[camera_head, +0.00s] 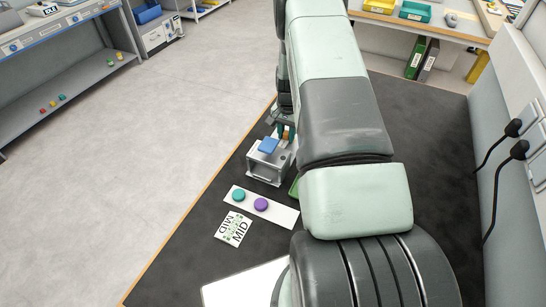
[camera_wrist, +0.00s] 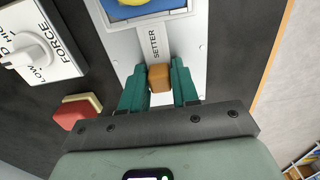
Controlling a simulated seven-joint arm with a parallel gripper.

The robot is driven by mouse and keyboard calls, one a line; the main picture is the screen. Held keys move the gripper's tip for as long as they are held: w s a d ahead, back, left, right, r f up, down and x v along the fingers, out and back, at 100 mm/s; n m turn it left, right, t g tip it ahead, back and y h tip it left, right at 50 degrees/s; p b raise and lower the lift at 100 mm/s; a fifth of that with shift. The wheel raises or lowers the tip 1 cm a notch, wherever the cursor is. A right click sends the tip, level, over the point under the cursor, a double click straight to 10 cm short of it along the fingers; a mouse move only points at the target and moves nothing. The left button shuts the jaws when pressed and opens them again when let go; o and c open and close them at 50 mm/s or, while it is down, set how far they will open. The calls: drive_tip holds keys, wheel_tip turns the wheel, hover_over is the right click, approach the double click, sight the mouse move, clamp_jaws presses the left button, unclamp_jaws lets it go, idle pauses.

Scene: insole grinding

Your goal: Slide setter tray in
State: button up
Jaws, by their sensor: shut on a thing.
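The grey tray strip marked SETTER (camera_wrist: 182,48) runs up the middle of the wrist view. A small orange-brown knob (camera_wrist: 159,78) sits at its near end. My gripper (camera_wrist: 160,88) has teal fingers on both sides of this knob and is shut on it. At the top of the wrist view, a blue block (camera_wrist: 172,6) with a yellow piece on it is cut off by the edge. In the head view, a grey metal fixture (camera_head: 267,165) with a blue top (camera_head: 269,146) stands on the dark table.
A white FORCE dial panel (camera_wrist: 38,45) and a red and yellow block (camera_wrist: 77,110) lie left of my gripper in the wrist view. In the head view, a white strip with teal and purple discs (camera_head: 281,215) and a MID card (camera_head: 233,228) lie nearer than the fixture.

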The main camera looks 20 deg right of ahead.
sight(281, 142)
drive_tip(key=shift+s+a, duration=1.6)
drive_tip(key=shift+a, duration=0.1)
drive_tip(key=o, duration=0.6)
drive_tip(key=shift+r, duration=0.1)
drive_tip(key=shift+r, duration=3.4)
